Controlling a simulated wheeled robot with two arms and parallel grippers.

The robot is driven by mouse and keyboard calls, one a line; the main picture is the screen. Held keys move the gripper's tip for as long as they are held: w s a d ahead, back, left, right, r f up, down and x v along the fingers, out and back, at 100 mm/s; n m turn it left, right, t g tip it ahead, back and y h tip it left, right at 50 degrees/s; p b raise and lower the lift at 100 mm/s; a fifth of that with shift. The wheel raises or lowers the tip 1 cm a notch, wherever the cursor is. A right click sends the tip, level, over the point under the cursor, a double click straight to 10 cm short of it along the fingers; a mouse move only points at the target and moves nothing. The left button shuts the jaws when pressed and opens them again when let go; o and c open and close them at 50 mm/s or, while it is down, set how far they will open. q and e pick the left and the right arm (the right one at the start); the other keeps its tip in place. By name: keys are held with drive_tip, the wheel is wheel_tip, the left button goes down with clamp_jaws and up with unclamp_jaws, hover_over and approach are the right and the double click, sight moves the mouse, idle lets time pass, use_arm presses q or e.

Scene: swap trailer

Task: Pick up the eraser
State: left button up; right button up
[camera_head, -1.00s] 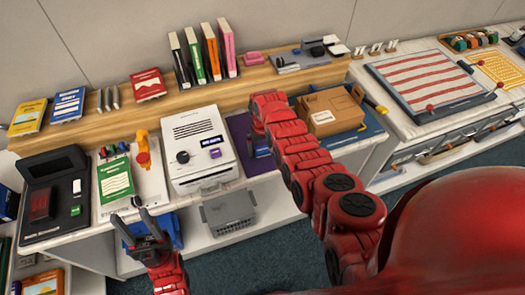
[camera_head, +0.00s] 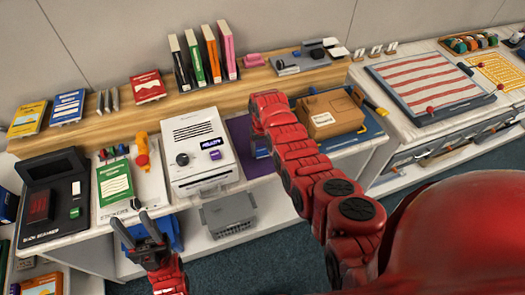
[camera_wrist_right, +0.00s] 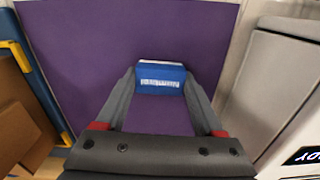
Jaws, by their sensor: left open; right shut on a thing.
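The eraser (camera_wrist_right: 161,78) is blue with a white top and white lettering. In the right wrist view it sits between the fingertips of my right gripper (camera_wrist_right: 161,88), which is shut on it. Purple mat (camera_wrist_right: 110,60) fills the view behind it; I cannot tell whether the eraser touches the mat. In the head view my right arm hides most of the right gripper beside the white machine. My left gripper (camera_head: 134,224) is open and empty, in front of the counter edge below the green book.
The purple mat (camera_head: 240,128) lies between the white machine (camera_head: 199,150) and a cardboard box (camera_head: 330,113). A green book (camera_head: 114,183) and a black scanner (camera_head: 52,195) are at the left. A wooden shelf with books runs behind. A grey basket (camera_head: 229,214) stands below.

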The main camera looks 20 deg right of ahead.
drive_tip(key=shift+r, duration=0.25)
drive_tip(key=shift+s+a+r+b, duration=0.1)
drive_tip(key=shift+r+b, duration=0.8)
drive_tip(key=shift+r, duration=0.05)
drive_tip(key=shift+s+a, duration=0.15)
drive_tip(key=shift+s, duration=0.35)
drive_tip(key=shift+s+a, duration=0.15)
drive_tip(key=shift+s, duration=0.35)
drive_tip(key=s+p, duration=0.1)
drive_tip(key=s+a+r+p, duration=0.1)
drive_tip(key=s+p, duration=0.1)
drive_tip(key=s+r+p, duration=0.1)
drive_tip(key=s, duration=0.1)
drive_tip(key=shift+s+a, duration=0.1)
drive_tip(key=shift+a, duration=0.1)
drive_tip(key=s+a+p, duration=0.2)
drive_tip(key=s+p, duration=0.2)
drive_tip(key=s, duration=0.4)
drive_tip(key=shift+a, duration=0.15)
drive_tip(key=shift+f, duration=0.1)
